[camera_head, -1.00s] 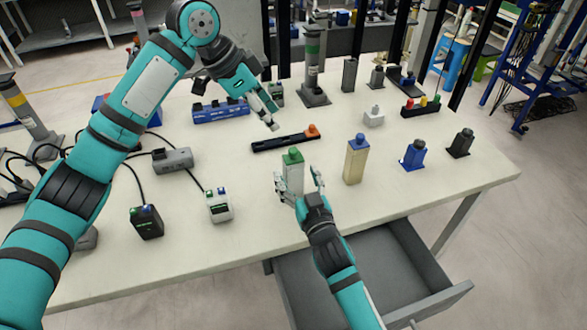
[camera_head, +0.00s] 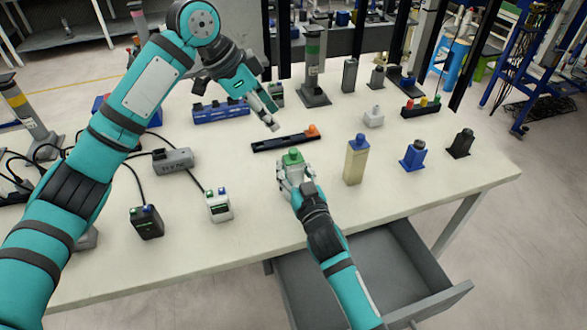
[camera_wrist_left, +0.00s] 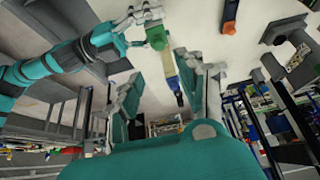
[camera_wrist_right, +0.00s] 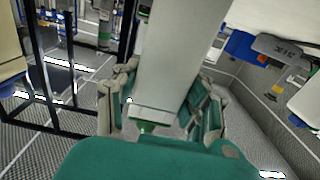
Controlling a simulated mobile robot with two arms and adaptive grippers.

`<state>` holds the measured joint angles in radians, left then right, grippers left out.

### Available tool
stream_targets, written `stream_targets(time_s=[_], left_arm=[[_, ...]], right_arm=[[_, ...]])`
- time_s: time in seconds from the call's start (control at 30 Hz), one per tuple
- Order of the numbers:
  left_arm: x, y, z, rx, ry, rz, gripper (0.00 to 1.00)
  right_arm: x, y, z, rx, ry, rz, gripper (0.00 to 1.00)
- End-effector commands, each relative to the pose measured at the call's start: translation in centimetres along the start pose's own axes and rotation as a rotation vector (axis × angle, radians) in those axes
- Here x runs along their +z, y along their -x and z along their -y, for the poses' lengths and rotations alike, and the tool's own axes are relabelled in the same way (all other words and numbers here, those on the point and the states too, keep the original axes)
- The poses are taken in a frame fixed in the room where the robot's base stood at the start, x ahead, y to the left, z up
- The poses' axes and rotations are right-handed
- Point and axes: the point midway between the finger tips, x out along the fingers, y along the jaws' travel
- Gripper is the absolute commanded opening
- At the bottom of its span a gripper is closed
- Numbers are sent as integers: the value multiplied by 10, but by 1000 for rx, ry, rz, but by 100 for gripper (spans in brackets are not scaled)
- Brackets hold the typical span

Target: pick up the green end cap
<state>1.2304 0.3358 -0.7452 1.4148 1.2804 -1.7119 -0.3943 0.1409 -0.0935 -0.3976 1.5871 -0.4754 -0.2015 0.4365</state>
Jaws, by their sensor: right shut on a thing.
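The green end cap is a pale upright block with a green top (camera_head: 293,157), on the table's near middle. My right gripper (camera_head: 294,174) closes around the pale body just under the green top. In the right wrist view, the pale body (camera_wrist_right: 180,60) lies between the fingers, with a green part at its lower end. The left wrist view shows the green top (camera_wrist_left: 156,38) beside the right fingers. My left gripper (camera_head: 274,117) hovers above the table behind it, its fingers apart and empty. Whether the block's base touches the table is hidden.
A cream block with a blue top (camera_head: 356,160) stands to the right, with a blue part (camera_head: 413,155) and a black part (camera_head: 460,143) beyond. A black rail with an orange end (camera_head: 285,142) lies behind. An open drawer (camera_head: 380,270) juts out below the table.

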Motion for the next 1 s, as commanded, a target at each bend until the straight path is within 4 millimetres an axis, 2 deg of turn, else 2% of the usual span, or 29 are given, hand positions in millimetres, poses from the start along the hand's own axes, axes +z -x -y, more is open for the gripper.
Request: stream_targets(time_s=[0.03, 0.1, 0.2, 0.43, 0.63, 1.0], left_arm=[[0, 0, 0, 0, 0, 0, 38], [0, 0, 0, 0, 0, 0, 40], [-4, -1, 0, 2, 5, 15, 50], [-30, -7, -4, -9, 101, 223, 50], [-38, -7, -4, -55, 179, 367, 50], [-17, -59, -3, -60, 189, 381, 50]], right_arm=[[0, 0, 0, 0, 0, 0, 14], [0, 0, 0, 0, 0, 0, 7], [0, 0, 0, 0, 0, 0, 7], [0, 0, 0, 0, 0, 0, 7], [1, 0, 0, 0, 0, 1, 7], [0, 0, 0, 0, 0, 0, 7]])
